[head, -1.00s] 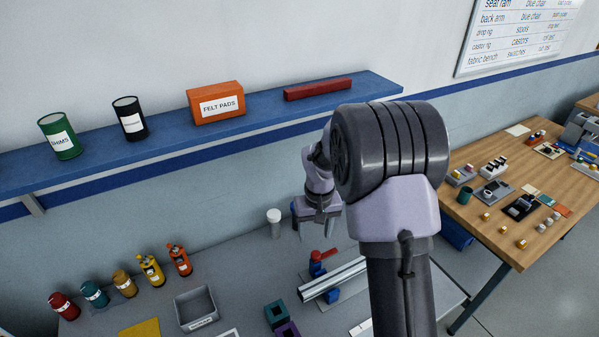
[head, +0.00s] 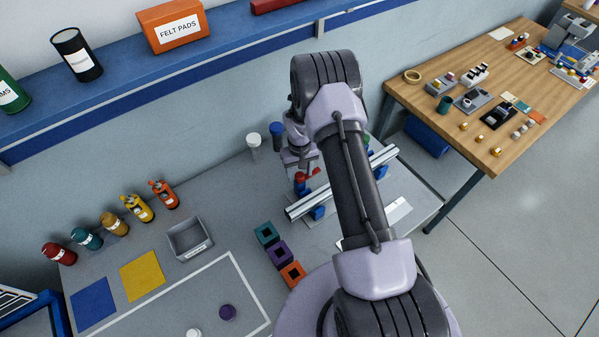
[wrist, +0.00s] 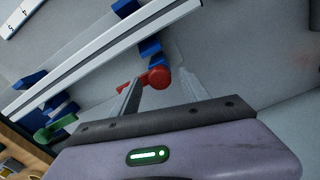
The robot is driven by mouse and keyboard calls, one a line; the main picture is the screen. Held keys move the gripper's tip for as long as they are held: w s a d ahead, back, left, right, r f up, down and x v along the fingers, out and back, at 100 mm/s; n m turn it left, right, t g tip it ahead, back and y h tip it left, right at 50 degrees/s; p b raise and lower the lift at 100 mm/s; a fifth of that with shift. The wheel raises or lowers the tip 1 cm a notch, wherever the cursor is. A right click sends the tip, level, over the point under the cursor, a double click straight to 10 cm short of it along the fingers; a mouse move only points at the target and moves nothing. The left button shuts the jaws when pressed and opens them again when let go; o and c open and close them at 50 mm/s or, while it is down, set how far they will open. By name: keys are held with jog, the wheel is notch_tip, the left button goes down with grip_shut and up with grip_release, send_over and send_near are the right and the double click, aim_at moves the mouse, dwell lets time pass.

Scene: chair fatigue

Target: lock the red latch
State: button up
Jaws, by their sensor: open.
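The red latch (head: 301,184) stands beside the silver rail (head: 305,206) on the grey bench, with its thin handle pointing right in the head view. In the wrist view the red latch (wrist: 158,77) shows its round end, with its handle running left, partly behind a finger. My gripper (head: 305,166) is open and just above the latch in the head view. In the wrist view the fingers of my gripper (wrist: 160,88) appear on either side of the round end. I cannot tell whether they touch it. A green latch (wrist: 54,130) sits farther along the rail.
Blue supports (head: 317,213) hold the rail. A white cylinder (head: 253,145) and a blue-topped one (head: 277,134) stand behind the latch. Teal (head: 264,233), purple and orange square blocks lie in front. The blue shelf (head: 225,70) runs above along the wall.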

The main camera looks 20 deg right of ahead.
jog(key=shift+f, duration=0.2)
grip_shut()
dwell(1.3)
